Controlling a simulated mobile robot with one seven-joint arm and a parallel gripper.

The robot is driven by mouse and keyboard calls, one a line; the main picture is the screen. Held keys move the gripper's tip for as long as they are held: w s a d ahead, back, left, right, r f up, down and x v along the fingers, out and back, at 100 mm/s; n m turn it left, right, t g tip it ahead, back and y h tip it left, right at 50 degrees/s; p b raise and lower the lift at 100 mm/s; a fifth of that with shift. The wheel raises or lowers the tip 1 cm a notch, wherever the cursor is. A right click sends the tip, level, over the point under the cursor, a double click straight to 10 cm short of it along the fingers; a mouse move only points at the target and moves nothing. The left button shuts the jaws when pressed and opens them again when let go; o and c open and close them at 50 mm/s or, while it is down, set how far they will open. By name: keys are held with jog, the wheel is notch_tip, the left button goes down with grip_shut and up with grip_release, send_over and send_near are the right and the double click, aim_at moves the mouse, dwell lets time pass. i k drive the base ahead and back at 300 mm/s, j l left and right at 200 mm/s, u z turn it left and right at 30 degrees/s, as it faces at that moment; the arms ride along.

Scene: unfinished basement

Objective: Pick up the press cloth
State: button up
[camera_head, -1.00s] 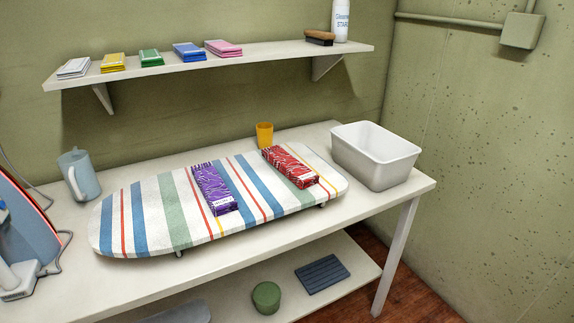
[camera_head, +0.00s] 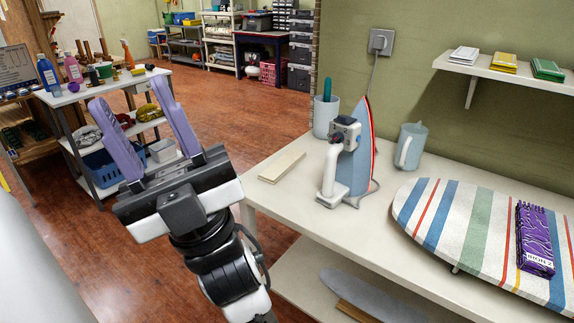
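No item in view is clearly marked as the press cloth. A purple patterned folded bundle (camera_head: 535,238) with a white label lies on the striped ironing board (camera_head: 440,215) at the right. Folded white (camera_head: 463,55), yellow (camera_head: 503,62) and green (camera_head: 547,69) cloth-like stacks lie on the wall shelf (camera_head: 500,72). I cannot tell which of these, if any, is the press cloth. My gripper (camera_head: 130,92) is at the left, over the floor, with its two purple fingers apart and nothing between them. It is well away from the board and the shelf.
The iron (camera_head: 350,160) stands upright on the white table (camera_head: 295,205), its cord running to the wall. A grey-blue jug (camera_head: 411,146), a light mug (camera_head: 325,117) and a pale wooden strip (camera_head: 282,166) are near it. A cluttered table (camera_head: 95,92) stands behind my gripper.

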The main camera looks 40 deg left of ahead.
aim_at(274, 172)
jog(key=i+j+u, duration=0.15)
jog(key=u, duration=0.15)
jog(key=i+u, duration=0.25)
jog(key=i+j+u, duration=0.1)
jog(key=i+u, duration=0.2)
jog(key=i, duration=0.2)
jog(key=i+u, duration=0.25)
jog(key=i, duration=0.25)
